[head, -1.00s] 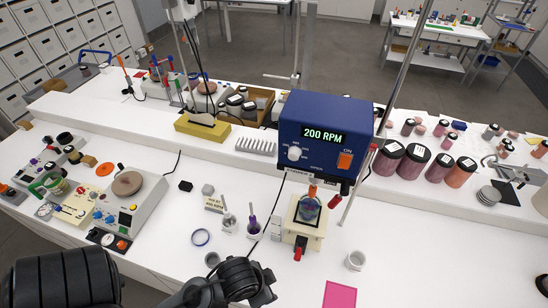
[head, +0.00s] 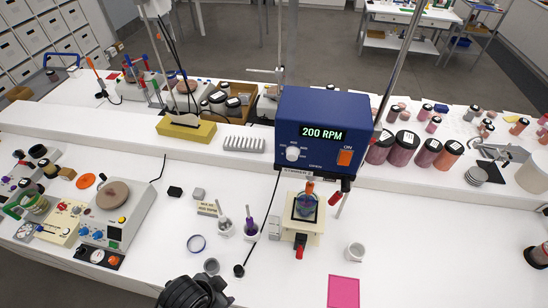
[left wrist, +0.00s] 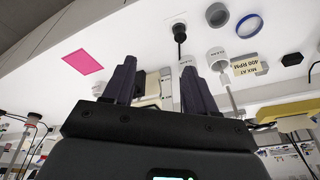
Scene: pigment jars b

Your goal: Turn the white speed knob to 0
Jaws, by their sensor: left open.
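The white speed knob (head: 292,154) is on the front left of a blue stirrer box (head: 322,110). The box's green display (head: 323,133) reads 200 RPM. An orange switch (head: 345,158) marked ON is to the right of the knob. The knob's exact pointer angle is too small to tell. My left gripper (left wrist: 160,68) shows in the left wrist view with its two dark fingers apart and nothing between them. In the head view only part of my left arm shows at the bottom edge, well below the knob. My right gripper is not in view.
A beaker (head: 306,206) stands under the stirrer on a cream stand. A hotplate (head: 112,195) is at left, large pigment jars (head: 404,146) at right.

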